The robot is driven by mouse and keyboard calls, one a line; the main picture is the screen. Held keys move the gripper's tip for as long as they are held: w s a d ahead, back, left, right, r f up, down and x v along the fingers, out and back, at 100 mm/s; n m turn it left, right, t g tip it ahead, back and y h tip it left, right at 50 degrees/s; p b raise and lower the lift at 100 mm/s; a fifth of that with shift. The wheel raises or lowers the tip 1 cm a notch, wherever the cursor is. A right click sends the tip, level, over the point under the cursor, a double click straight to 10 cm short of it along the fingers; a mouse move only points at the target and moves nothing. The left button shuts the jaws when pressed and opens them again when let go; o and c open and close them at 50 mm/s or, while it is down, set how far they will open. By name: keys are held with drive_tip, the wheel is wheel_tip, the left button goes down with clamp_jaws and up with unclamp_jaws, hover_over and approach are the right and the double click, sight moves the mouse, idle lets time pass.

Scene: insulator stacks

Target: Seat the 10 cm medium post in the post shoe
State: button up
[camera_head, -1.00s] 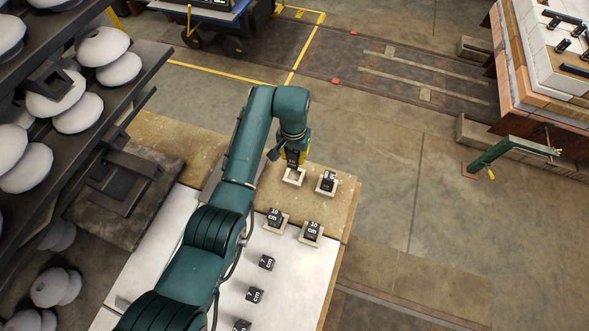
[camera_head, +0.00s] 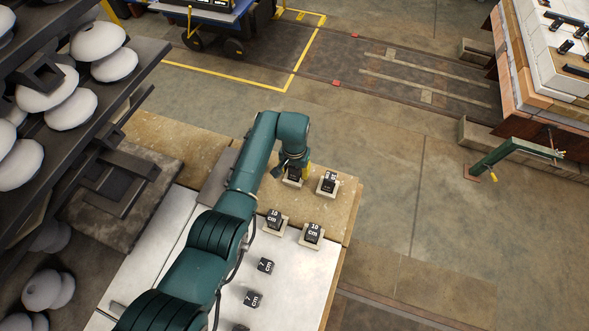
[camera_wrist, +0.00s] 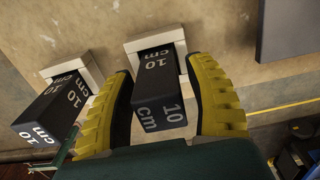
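The 10 cm post in my gripper is a black block with white "10 cm" lettering (camera_wrist: 160,88). In the head view my gripper (camera_head: 294,168) is low over this shoe (camera_head: 291,183) on the tan board, and the arm partly covers the post.
Another black post (camera_head: 329,182) stands in a cream shoe just to the right, close to my fingers. Two 10 cm posts (camera_head: 274,219) (camera_head: 312,233) stand in shoes nearer. Several 7 cm blocks (camera_head: 266,265) line the pale table. A shelf with white insulators (camera_head: 98,41) is at left.

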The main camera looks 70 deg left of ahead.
wheel_tip(320, 180, up, 12)
drive_tip(key=p, duration=0.2)
drive_tip(key=shift+r+p, duration=0.15)
drive_tip(key=shift+p, duration=0.25)
drive_tip(key=w+d+r+m+t+y, duration=0.25)
drive_tip(key=w+d+r, duration=0.2)
drive_tip(key=w, duration=0.35)
drive_tip(key=w+d+r+m+t+y, duration=0.1)
drive_tip(key=w+d+r+t+y, duration=0.15)
drive_tip(key=w+r, duration=0.45)
drive_tip(key=w+d+r+m+t, duration=0.2)
drive_tip(key=w+d+r+t, duration=0.45)
drive_tip(key=d+r, duration=0.5)
drive_tip(key=s+d+r+m+t+h, duration=0.15)
drive_tip(key=d+r+t, duration=0.35)
drive_tip(key=d+r, duration=0.8)
drive_tip(key=s+d+r+m+t+h, duration=0.1)
drive_tip(key=s+d+r+t+h, duration=0.1)
drive_tip(key=s+d+r, duration=0.2)
drive_tip(key=s+d+r+m+t+h, duration=0.2)
drive_tip(key=s+d+r, duration=0.3)
drive_tip(key=d, duration=0.4)
drive_tip(key=shift+s+d+r+t, duration=0.3)
drive_tip(key=shift+s+d+t, duration=0.1)
drive_tip(key=shift+s+t, duration=0.4)
